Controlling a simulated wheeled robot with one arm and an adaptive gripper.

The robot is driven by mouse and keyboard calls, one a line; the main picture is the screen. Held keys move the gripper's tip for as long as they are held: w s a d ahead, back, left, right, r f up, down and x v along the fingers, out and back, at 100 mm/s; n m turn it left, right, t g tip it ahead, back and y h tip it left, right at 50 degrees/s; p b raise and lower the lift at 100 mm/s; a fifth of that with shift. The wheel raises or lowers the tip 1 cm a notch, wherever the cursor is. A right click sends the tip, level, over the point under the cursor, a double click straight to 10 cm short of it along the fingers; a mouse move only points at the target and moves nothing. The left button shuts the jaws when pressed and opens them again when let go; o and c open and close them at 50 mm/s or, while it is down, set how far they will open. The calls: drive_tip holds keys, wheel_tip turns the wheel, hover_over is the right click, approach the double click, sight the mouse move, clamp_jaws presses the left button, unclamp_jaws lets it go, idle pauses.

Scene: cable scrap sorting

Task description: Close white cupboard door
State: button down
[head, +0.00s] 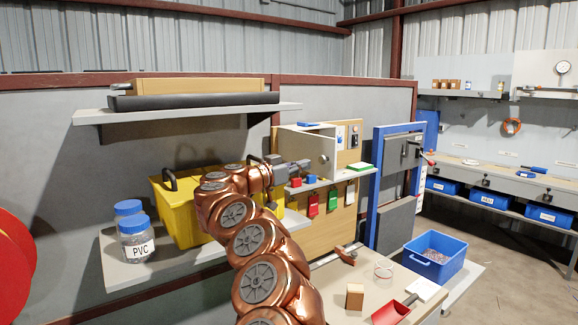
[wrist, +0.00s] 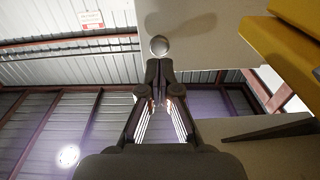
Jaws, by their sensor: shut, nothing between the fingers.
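The white cupboard (head: 298,133) is mounted on the wooden board above a small grey shelf. Its white door (head: 314,146) carries a round knob (head: 324,159) on the right side. How far the door stands open is hard to tell, as my arm hides part of the cupboard. My gripper (head: 303,164) is shut and empty in front of the cupboard and points right. In the wrist view, the shut fingertips (wrist: 159,64) lie just below the silver knob (wrist: 159,46) on the pale door panel (wrist: 195,25). Whether they touch it is unclear.
A yellow bin (head: 172,215) and PVC jars (head: 137,240) stand on the left shelf behind my arm. Red and green items (head: 333,200) hang below the cupboard. A blue frame (head: 373,190) stands to the right. A blue crate (head: 434,257) sits lower right.

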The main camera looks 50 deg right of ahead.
sight(321, 161)
drive_tip(key=shift+p+x, duration=0.6)
drive_tip(key=shift+x, duration=1.65)
